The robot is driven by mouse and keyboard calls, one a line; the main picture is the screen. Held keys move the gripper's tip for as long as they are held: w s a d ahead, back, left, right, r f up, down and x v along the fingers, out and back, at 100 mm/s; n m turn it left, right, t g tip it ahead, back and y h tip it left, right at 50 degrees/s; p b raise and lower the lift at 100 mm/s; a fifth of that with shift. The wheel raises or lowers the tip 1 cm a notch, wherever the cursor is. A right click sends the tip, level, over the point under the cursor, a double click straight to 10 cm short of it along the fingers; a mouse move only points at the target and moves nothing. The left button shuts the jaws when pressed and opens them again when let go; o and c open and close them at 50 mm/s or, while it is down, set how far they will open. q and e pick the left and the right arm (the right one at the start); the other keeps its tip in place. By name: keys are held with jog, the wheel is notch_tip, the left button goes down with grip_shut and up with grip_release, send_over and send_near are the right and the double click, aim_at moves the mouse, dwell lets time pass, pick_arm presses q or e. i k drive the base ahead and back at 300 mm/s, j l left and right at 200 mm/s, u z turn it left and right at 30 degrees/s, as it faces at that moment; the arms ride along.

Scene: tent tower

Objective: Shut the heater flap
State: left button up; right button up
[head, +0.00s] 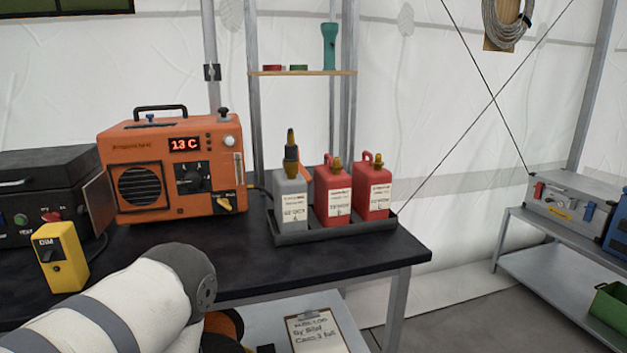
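The orange heater (176,155) stands on the black table at the left, with a red display reading 13 C. Its flap (99,203) looks like the thin brownish-grey panel at the heater's left front edge. The flap stands swung out from the front, so it looks open. The round dark grille (140,188) shows uncovered beside it. A white and grey arm link of mine crosses the lower left in front of the table. Neither gripper is in view.
A yellow DIM box (61,257) and a black case (45,180) stand left of the heater, close to the flap. A dark tray (335,228) with a grey bottle and two red canisters is to the right. The table's front right (330,258) is clear.

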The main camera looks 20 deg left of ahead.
aim_at(99, 194)
jog(key=k+j+u, duration=0.15)
jog(key=j, duration=0.4)
jog(key=k+j+u, duration=0.1)
jog(key=j, duration=0.5)
jog(key=k+j+u, duration=0.15)
jog(key=j, duration=0.4)
jog(key=k+j+u, duration=0.15)
jog(key=j, duration=0.45)
jog(key=i+j, duration=0.2)
jog(key=i, duration=0.25)
jog(key=i+j, duration=0.1)
jog(key=j, duration=0.5)
jog(key=j+z, duration=0.15)
jog(key=j, duration=0.45)
jog(key=i+l, duration=0.1)
jog(key=l, duration=0.25)
jog(key=i+l, duration=0.1)
jog(key=l, duration=0.55)
jog(key=i+u, duration=0.05)
jog(key=i, duration=0.05)
